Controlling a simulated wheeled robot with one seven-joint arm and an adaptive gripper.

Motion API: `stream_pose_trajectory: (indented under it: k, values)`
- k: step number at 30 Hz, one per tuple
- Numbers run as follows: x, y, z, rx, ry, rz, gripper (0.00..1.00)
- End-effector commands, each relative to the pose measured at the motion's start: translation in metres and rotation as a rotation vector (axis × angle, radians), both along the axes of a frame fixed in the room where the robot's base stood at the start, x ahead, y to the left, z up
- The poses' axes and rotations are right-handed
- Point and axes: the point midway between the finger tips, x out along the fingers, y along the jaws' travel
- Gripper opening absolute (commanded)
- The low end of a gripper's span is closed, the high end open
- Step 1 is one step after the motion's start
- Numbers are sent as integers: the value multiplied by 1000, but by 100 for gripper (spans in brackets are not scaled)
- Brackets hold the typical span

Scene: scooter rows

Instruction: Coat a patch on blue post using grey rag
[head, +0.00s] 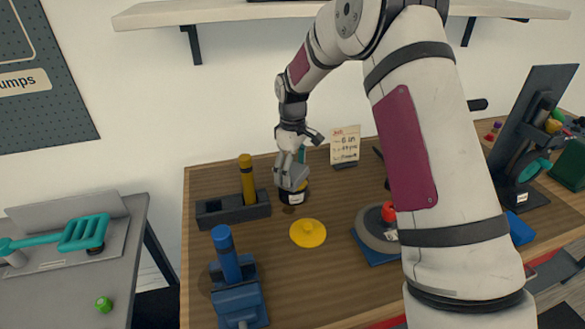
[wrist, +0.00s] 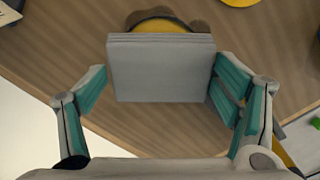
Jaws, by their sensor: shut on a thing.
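The grey rag (wrist: 160,70) is a flat square pad held between the fingers of my gripper (wrist: 160,82). In the head view my gripper (head: 293,168) is low over the back of the table, with the rag (head: 291,178) right above a dark tin (head: 294,198) with a pale label. The rag hides most of the tin; a yellow rim (wrist: 160,25) shows past it in the wrist view. I cannot tell whether rag and tin touch. The blue post (head: 226,254) stands upright in a blue vise (head: 238,300) at the front left, apart from my gripper.
A yellow post (head: 247,180) stands in a dark block (head: 232,209) left of the tin. A yellow lid (head: 308,233) lies in front of it. A note card (head: 345,146) stands behind. A round grey device (head: 378,231) is to the right. My arm hides part of the table.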

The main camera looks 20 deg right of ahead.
Motion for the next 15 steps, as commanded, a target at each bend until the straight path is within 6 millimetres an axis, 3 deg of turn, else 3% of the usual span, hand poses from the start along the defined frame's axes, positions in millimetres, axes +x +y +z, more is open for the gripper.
stream_pose_trajectory:
  k: [15]
  values:
    - [0, 0, -6, -1, 1, 0, 60]
